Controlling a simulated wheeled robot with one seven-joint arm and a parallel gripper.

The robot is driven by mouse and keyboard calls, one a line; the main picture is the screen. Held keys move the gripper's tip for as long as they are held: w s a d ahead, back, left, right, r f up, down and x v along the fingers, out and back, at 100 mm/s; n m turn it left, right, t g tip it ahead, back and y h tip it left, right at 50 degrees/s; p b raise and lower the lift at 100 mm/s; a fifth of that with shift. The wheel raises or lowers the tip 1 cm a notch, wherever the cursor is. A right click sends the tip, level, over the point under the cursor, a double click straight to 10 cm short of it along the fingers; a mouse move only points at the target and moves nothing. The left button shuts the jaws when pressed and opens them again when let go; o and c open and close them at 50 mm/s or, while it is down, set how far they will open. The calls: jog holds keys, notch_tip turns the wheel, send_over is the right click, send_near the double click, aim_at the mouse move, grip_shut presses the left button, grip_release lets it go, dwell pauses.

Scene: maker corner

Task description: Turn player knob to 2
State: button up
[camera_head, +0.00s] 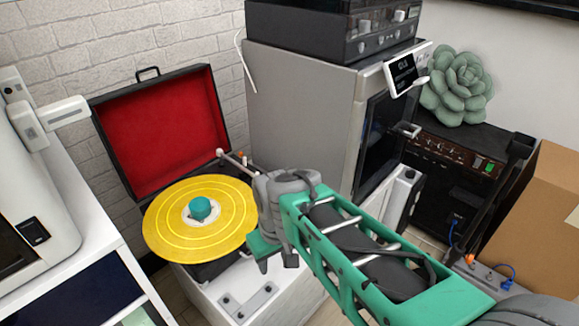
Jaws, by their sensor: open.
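The record player (158,132) is an open black case with a red-lined lid, standing left of centre. A yellow record (170,232) with a teal centre piece (201,208) lies on it. Part of a pale tonearm (232,160) shows at the record's back right. My gripper (276,262) is open and points downward at the record's right edge, in front of the player's right side. I see nothing between its fingers. I cannot make out the player's knob or its setting; my gripper and arm cover part of that side.
A white stand (205,290) with a grey bracket (248,300) is below the player. A grey cabinet (295,110) with a black unit (350,45) on top stands behind my arm. A white machine (35,190) is at left; an amplifier (445,165) and cardboard box (535,225) are at right.

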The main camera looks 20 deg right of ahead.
jog(key=w+d+r+n+p, duration=0.4)
jog(key=w+r+p, duration=0.5)
jog(key=w+r, duration=0.1)
jog(key=w+d+n+p, duration=0.2)
jog(key=w+p, duration=0.1)
jog(key=w+d+n+g+p, duration=0.1)
jog(key=w+d+n+p, duration=0.1)
jog(key=w+n+p, duration=0.1)
jog(key=w+d+n+p, duration=0.2)
jog(key=w+d+p, duration=0.1)
jog(key=w, duration=0.1)
jog(key=shift+w+f+n+g, duration=0.15)
jog(key=shift+f+n+g, duration=0.1)
jog(key=shift+n+g, duration=0.15)
notch_tip(320, 180, down, 7)
jog(key=shift+f+b, duration=0.1)
jog(key=shift+b, duration=0.35)
jog(key=shift+f, duration=0.15)
grip_shut()
